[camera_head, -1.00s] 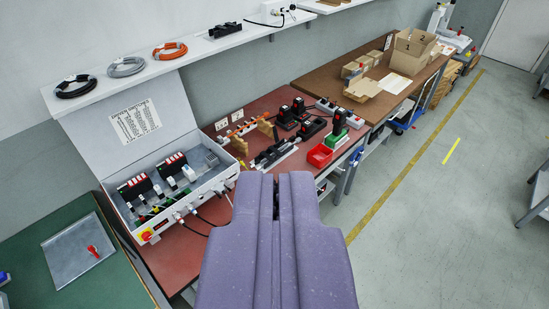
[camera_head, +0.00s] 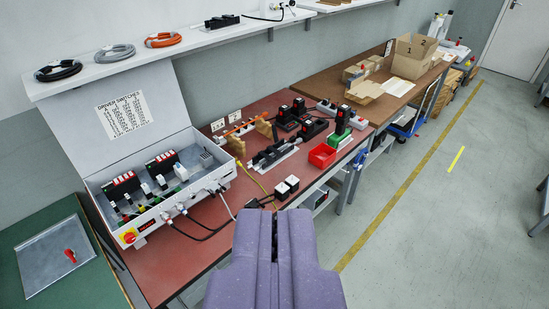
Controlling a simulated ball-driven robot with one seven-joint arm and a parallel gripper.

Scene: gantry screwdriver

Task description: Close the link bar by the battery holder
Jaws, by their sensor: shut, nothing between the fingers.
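A long black holder-like fixture (camera_head: 270,156) lies on a light plate on the red bench; it may be the battery holder, but it is too small to tell. I cannot make out the link bar for certain. Black battery-like blocks (camera_head: 285,115) stand just behind it, with a green-based one (camera_head: 343,121) to the right. My gripper (camera_head: 275,222) is purple and shut, with nothing in it. It appears in front of the bench's front edge, apart from the fixture, and hides part of the floor.
An open grey switch box (camera_head: 208,192) with cables stands on the bench at left. A red bin (camera_head: 322,156) sits right of the fixture.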

